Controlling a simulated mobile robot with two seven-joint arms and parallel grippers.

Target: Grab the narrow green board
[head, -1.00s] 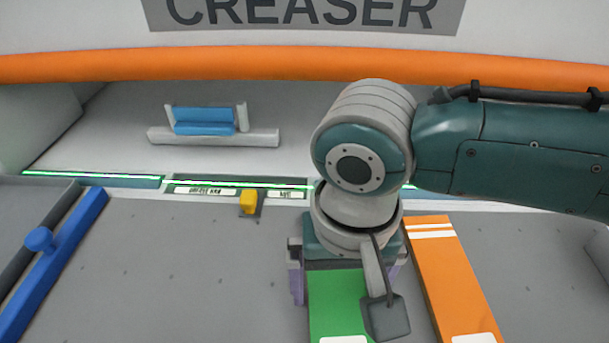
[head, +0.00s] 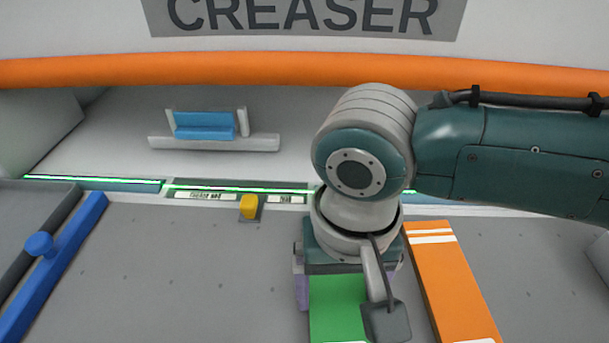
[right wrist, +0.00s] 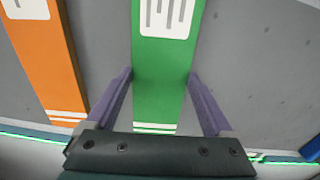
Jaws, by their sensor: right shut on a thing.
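The narrow green board (head: 337,303) lies flat on the grey bed below my right wrist, partly covered by it in the head view. In the right wrist view, the green board (right wrist: 161,85) runs between the two purple fingers of my right gripper (right wrist: 160,75). The fingers press against its two long edges. It has white stripes at the end near the palm and a white label farther along. My right gripper is shut on it. My left gripper is not in view.
An orange board (head: 450,285) lies close to the right of the green one in the head view. A blue bar (head: 65,250) with a knob lies at the left. A yellow knob (head: 249,206) and a blue block (head: 205,122) are behind. An orange rail (head: 250,67) crosses above.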

